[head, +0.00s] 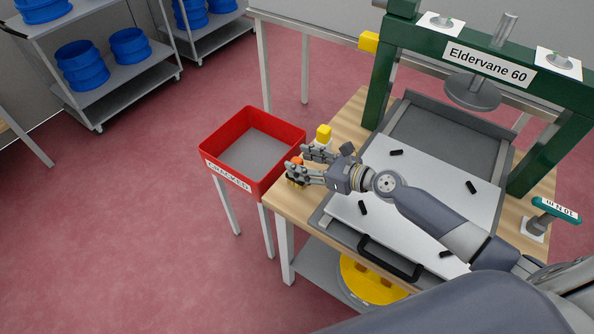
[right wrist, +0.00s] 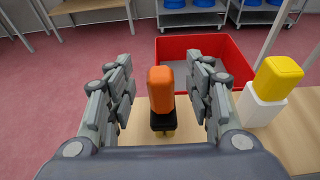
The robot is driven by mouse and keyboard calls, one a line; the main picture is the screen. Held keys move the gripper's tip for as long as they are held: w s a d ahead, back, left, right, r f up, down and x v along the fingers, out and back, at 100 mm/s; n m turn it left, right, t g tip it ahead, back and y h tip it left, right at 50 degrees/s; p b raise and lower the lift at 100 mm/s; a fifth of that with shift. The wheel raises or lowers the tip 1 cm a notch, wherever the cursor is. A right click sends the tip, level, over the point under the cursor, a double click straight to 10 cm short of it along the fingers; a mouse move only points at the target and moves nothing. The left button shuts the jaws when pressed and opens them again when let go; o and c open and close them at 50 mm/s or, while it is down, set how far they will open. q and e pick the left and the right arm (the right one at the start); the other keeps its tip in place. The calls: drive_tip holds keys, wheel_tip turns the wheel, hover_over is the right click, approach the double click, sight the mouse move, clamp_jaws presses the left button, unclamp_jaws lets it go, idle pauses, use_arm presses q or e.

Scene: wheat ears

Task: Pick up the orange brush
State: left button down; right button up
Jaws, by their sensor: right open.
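The orange brush (right wrist: 161,90) stands upright on the wooden table, with an orange handle, a black collar and a yellowish lower end. In the right wrist view it is between the two sets of fingers of my right gripper (right wrist: 161,95), with gaps on both sides. The gripper is open and empty. In the head view my right gripper (head: 308,170) is at the table's left corner, and the orange brush (head: 296,161) is mostly hidden behind its fingers. My left gripper is not in view.
A red bin (head: 207,143) labelled "CRACKED" stands just left of the table. A white block with a yellow top (right wrist: 278,78) is right of the brush. A green press (head: 378,80) with a grey-white plate (head: 400,170) occupies the table. Shelves with blue containers stand behind.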

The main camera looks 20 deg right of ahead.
drive_tip(key=shift+x, duration=1.25)
clamp_jaws()
drive_tip(key=shift+d, duration=0.1)
